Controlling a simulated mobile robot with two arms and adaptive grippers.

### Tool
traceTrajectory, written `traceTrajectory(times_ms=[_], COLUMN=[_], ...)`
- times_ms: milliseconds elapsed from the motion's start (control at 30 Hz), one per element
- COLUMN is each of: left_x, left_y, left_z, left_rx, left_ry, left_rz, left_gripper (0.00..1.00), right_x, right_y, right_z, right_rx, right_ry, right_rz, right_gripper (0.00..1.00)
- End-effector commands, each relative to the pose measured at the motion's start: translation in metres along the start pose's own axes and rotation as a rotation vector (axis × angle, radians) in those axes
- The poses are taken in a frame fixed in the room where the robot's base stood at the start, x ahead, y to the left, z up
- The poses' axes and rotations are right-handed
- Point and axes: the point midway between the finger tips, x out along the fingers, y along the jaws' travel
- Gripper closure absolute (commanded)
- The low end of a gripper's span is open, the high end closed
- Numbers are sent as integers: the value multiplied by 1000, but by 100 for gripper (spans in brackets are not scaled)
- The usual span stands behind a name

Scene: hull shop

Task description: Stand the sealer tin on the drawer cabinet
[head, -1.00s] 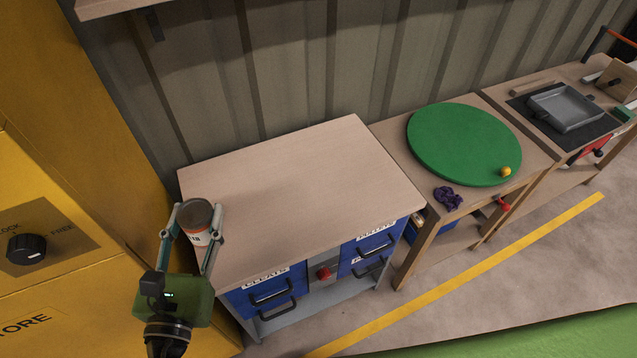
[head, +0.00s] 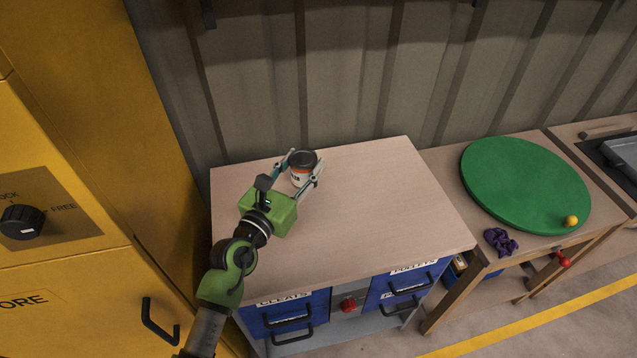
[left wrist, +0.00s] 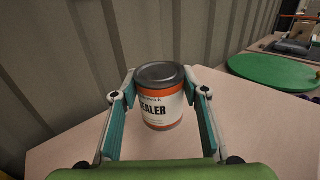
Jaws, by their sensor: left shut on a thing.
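The sealer tin (head: 301,172) is white and orange with a dark lid. It is upright between the fingers of my left gripper (head: 299,175), which is shut on it, over the back left part of the drawer cabinet's wooden top (head: 370,220). In the left wrist view the tin (left wrist: 162,103) shows its "SEALER" label between the two teal finger pads. I cannot tell for sure whether its base touches the top. My right gripper is not in view.
A yellow cabinet (head: 90,200) stands close on the left, and a ribbed wall (head: 330,90) rises behind. The cabinet top is clear to the right and front.

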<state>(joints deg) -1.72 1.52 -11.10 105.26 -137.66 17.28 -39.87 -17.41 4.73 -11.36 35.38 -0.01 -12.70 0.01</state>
Motion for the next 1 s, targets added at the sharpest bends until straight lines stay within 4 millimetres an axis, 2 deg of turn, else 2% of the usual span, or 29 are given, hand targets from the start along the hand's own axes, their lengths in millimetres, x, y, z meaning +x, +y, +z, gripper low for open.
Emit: traceTrajectory(times_ms=[33, 100, 233, 400, 600, 1000], left_x=[8, 18, 32, 40, 43, 43], left_y=[-2, -6, -11, -14, -14, -15], left_z=[-14, -27, -44, -53, -81, -88], left_rx=[2, 2, 2, 1, 4, 0], left_ry=[0, 0, -1, -2, 1, -3], left_rz=[-1, -2, 0, 1, 1, 2], left_gripper=[89, 89, 89, 89, 89, 89], right_x=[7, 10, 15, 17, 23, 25], right_y=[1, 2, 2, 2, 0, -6], right_z=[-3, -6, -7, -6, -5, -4], right_rx=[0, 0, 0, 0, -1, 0], right_ry=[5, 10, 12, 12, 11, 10], right_rz=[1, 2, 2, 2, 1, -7], right_gripper=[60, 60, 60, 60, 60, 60])
